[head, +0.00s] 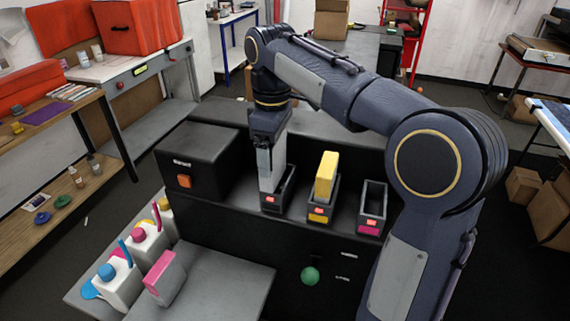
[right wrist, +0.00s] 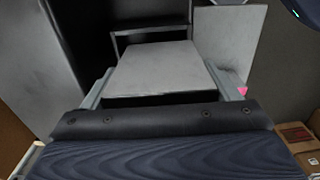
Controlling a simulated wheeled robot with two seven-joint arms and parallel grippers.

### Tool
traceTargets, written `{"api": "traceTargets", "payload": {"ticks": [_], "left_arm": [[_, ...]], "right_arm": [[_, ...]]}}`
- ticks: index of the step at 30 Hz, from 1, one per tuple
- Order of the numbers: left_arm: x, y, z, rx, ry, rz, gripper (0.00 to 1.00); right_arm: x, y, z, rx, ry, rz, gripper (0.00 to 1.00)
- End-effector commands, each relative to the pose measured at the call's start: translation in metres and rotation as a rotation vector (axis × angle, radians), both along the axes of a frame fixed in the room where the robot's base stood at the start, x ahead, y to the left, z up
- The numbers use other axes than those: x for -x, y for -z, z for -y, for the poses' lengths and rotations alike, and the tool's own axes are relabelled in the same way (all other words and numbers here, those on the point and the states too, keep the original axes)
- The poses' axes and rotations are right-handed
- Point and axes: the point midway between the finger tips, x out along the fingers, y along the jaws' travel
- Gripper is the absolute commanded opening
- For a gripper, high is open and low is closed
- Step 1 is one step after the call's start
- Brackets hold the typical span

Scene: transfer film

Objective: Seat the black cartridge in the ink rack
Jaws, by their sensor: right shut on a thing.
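My right gripper (head: 270,186) reaches down into the left slot (head: 277,200) of the ink rack and is shut on the black cartridge. The middle slot holds a yellow cartridge (head: 326,176), standing well above the rim. The right slot (head: 373,206), with a magenta label, is empty. My left gripper is not in view.
A black box (head: 198,158) is left of the rack. A green knob (head: 310,275) sits on the front panel.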

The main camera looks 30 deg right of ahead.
Motion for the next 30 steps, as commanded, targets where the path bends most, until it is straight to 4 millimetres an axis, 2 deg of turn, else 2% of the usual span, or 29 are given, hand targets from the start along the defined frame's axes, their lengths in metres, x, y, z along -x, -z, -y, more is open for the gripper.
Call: {"api": "traceTargets", "payload": {"ticks": [1, 2, 3, 4, 6, 19, 20, 22, 30], "left_arm": [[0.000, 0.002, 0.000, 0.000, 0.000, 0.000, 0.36], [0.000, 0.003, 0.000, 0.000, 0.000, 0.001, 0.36], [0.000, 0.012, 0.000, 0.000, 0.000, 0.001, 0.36], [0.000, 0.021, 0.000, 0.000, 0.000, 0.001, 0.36], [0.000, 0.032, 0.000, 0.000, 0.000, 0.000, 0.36], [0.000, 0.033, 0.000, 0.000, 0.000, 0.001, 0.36], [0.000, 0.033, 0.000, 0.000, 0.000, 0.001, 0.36], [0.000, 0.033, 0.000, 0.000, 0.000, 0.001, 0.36], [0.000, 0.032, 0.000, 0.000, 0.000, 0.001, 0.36]], "right_arm": [[-0.003, 0.013, 0.004, 0.009, 0.004, -0.008, 0.47], [-0.005, 0.017, 0.006, 0.009, 0.004, -0.009, 0.43], [-0.006, 0.029, 0.007, 0.010, 0.003, -0.010, 0.37], [-0.006, 0.038, 0.008, 0.011, 0.003, -0.009, 0.36], [-0.006, 0.049, 0.010, 0.012, 0.004, -0.011, 0.23], [-0.006, 0.049, 0.010, 0.008, 0.001, -0.006, 0.23], [-0.006, 0.050, 0.010, 0.008, 0.001, -0.006, 0.83], [-0.006, 0.049, 0.010, 0.008, 0.001, -0.006, 0.91], [-0.006, 0.047, 0.010, 0.007, 0.001, -0.004, 0.91]]}}
